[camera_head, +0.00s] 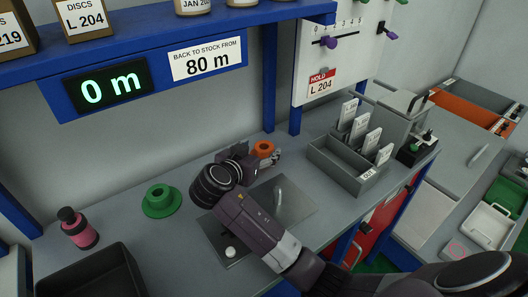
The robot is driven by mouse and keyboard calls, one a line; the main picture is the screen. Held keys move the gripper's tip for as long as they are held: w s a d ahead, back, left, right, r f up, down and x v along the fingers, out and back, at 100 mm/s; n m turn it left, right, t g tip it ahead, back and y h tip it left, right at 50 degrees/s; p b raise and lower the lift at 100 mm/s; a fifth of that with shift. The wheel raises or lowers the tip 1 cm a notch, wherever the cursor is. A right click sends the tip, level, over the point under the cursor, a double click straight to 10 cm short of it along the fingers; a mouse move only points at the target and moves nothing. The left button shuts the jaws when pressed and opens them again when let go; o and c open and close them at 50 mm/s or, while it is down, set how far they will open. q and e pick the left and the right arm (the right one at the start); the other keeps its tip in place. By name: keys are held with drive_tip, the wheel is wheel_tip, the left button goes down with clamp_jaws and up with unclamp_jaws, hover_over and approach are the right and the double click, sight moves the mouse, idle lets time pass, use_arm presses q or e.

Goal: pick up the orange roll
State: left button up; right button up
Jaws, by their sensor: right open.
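The orange roll (263,148) is a small ring near the back of the grey bench. My right arm comes in from the lower right, and its open gripper (268,162) is close beside the roll, on its near side. The wrist and gripper body hide part of the bench there. I cannot tell whether a finger touches the roll. My left gripper is not in view.
A metal plate (293,203) lies under my arm. A grey card box (342,168) stands to the right. A blue shelf (158,44) overhangs the back.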

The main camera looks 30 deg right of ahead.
sight(266, 145)
drive_tip(key=shift+p+x, duration=0.3)
drive_tip(key=shift+x, duration=1.65)
drive_tip(key=shift+a, duration=0.1)
drive_tip(key=c, duration=1.3)
drive_tip(key=shift+c, duration=0.3)
